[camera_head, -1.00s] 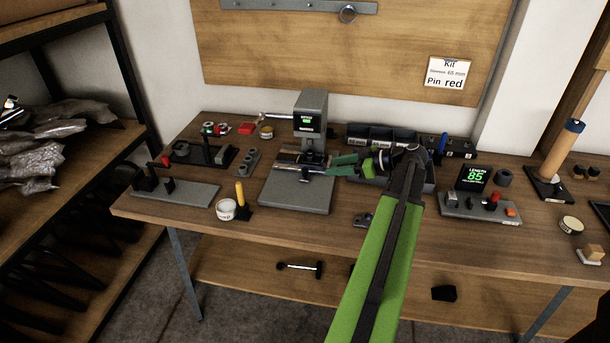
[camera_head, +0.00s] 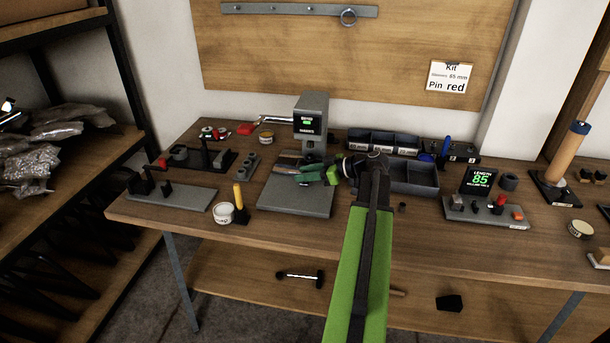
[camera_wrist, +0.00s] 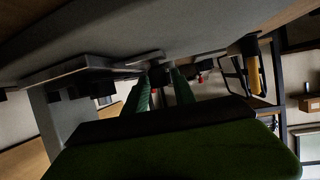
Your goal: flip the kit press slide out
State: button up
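The kit press is a grey machine with a lit display on its head (camera_head: 310,124) and a flat grey base plate (camera_head: 296,199). Its slide (camera_head: 288,163) is a dark, low piece with a lighter strip, lying across the press below the head. My gripper (camera_head: 308,176) is at the slide's right front, low over the base plate, coming from the right. In the wrist view, the green fingers (camera_wrist: 161,78) stand apart, with a dark part of the press near their tips. I cannot tell whether they touch it. My wrist hides the right side of the press.
Grey bins (camera_head: 408,178) stand right of the press, behind my arm. A yellow-handled tool (camera_head: 239,196) and a white tin (camera_head: 225,212) stand left of the base plate. A length gauge (camera_head: 477,183) reading 85 is on the right. The front middle of the bench is mostly clear.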

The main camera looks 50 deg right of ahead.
grip_shut()
dwell(1.1)
